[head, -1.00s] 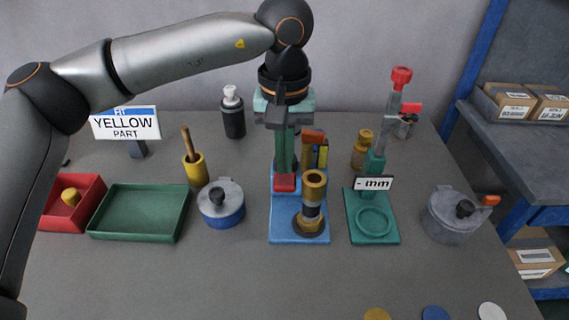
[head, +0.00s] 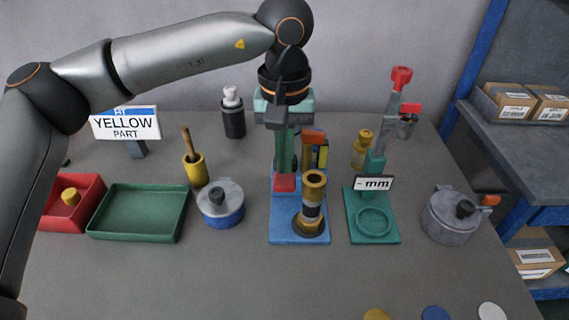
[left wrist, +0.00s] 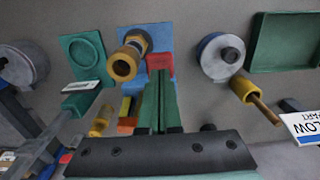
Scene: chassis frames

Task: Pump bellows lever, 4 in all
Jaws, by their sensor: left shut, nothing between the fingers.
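A blue-based device (head: 286,235) stands mid-table. It carries a brass and dark ringed cylinder (head: 314,190) and a red block (head: 285,183), which I take for the lever's pad. The left wrist view also shows the cylinder (left wrist: 125,62) and the red block (left wrist: 160,65). My left gripper (head: 284,170) points down over the block, its green fingers shut and empty. The fingertips are at or just above the block; I cannot tell whether they touch. The gripper hides much of what lies behind it. My right gripper is out of view.
To the right are a green gauge stand (head: 372,232) with a red-knobbed arm and a grey lidded pot (head: 452,215). To the left are a blue lidded pot (head: 221,212), a yellow holder (head: 195,172) and a green tray (head: 140,213). The front table is mostly clear.

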